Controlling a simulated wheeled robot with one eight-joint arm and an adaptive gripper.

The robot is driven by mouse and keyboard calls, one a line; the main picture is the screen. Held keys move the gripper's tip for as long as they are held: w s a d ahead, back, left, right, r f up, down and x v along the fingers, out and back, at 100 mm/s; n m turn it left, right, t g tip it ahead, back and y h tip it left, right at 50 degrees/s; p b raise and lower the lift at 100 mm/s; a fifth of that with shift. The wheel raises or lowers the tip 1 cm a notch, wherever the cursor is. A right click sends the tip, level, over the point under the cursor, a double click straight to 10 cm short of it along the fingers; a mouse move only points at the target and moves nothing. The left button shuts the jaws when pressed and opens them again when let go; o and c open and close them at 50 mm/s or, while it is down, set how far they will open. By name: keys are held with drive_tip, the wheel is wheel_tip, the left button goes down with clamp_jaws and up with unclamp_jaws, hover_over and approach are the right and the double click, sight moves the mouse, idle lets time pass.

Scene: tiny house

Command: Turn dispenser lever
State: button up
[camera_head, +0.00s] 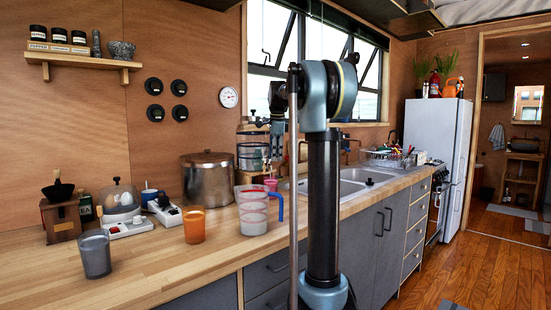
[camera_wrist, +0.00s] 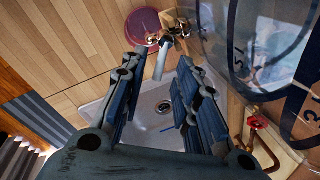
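The dispenser (camera_head: 252,150) is a clear banded tank standing at the back of the counter, beside the large steel pot. In the wrist view its clear wall (camera_wrist: 270,45) fills the upper right. A brass tap (camera_wrist: 181,27) shows beside it, and a pale, narrow lever-like piece (camera_wrist: 161,62) shows just beyond the gap between my fingertips. I cannot tell whether a finger touches it. My gripper (camera_wrist: 159,66) is open, with its two blue-grey fingers apart and nothing visibly held. In the head view my gripper (camera_head: 277,142) is small, beside the dispenser, and partly hidden by my arm.
The sink (camera_wrist: 150,118) lies below my fingers, and a red-handled valve on a copper pipe (camera_wrist: 258,123) is at the right. A pink cup (camera_head: 270,184) is by the dispenser. The pot (camera_head: 207,180), clear jug (camera_head: 252,211) and orange cup (camera_head: 194,225) stand left.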

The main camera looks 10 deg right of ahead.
drive_tip(key=shift+f, duration=0.3)
drive_tip(key=shift+c, duration=0.6)
clamp_jaws()
drive_tip(key=shift+w, duration=0.1)
drive_tip(key=shift+w+a+n+y, duration=0.1)
drive_tip(key=shift+w+n+y, duration=0.15)
drive_tip(key=shift+n, duration=0.8)
drive_tip(key=shift+w+n+y, duration=0.15)
drive_tip(key=shift+w+n, duration=0.2)
drive_tip(key=shift+n, duration=0.75)
drive_tip(key=shift+w+a+n+y, duration=0.1)
drive_tip(key=shift+w+n+y, duration=0.15)
drive_tip(key=shift+n, duration=0.8)
